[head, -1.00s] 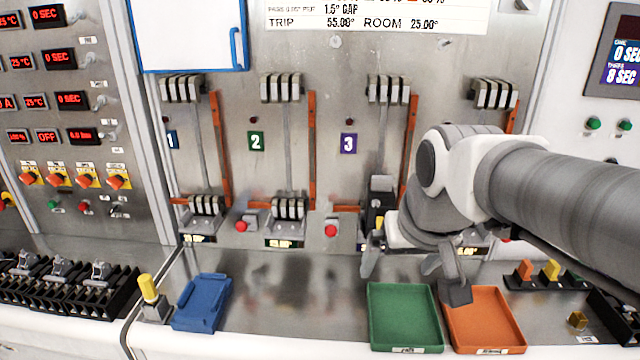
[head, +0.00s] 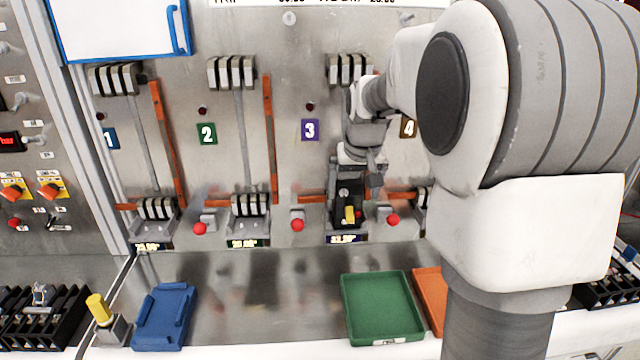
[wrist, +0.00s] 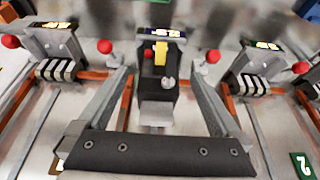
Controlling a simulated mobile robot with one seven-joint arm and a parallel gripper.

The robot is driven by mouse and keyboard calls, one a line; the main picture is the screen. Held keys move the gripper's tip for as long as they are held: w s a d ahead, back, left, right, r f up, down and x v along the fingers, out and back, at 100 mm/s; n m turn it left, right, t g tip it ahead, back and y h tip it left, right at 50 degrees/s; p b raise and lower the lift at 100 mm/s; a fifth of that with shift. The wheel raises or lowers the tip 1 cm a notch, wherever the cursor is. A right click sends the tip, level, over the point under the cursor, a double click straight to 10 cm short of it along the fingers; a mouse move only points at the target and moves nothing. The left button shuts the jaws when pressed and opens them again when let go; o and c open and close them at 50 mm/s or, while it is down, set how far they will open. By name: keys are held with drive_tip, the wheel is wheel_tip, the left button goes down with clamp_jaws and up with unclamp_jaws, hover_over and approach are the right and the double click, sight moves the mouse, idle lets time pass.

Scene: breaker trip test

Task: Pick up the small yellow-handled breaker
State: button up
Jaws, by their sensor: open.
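The small black breaker with a yellow handle (head: 348,203) sits upright at station 3, below the purple 3 label, at the foot of the panel. In the wrist view the breaker (wrist: 157,82) lies between my two fingers, with its yellow handle (wrist: 161,52) toward the top. My gripper (head: 356,174) is open and comes in from above the breaker. In the wrist view my gripper (wrist: 163,72) has a finger on each side of it, with visible gaps. Part of its rear is hidden by my gripper in the head view.
Red buttons (head: 297,225) flank the breaker. Orange bars (head: 268,140) run up the panel. A green tray (head: 383,308), an orange tray (head: 428,290) and a blue holder (head: 164,315) lie on the bench. A yellow-topped post (head: 98,308) stands at the left.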

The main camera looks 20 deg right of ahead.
sight(347, 178)
drive_tip(key=shift+w+d+p, duration=0.2)
drive_tip(key=shift+w, duration=0.7)
drive_tip(key=shift+w+d+p, duration=0.15)
drive_tip(key=shift+w, duration=0.75)
drive_tip(key=w, duration=0.1)
drive_tip(key=w+p, duration=0.1)
drive_tip(key=w, duration=0.1)
drive_tip(key=shift+d, duration=0.35)
drive_tip(key=shift+w+x, duration=0.25)
drive_tip(key=shift+x, duration=0.9)
drive_tip(key=shift+w+f, duration=0.15)
drive_tip(key=shift+f, duration=0.2)
drive_tip(key=shift+r, duration=0.1)
clamp_jaws()
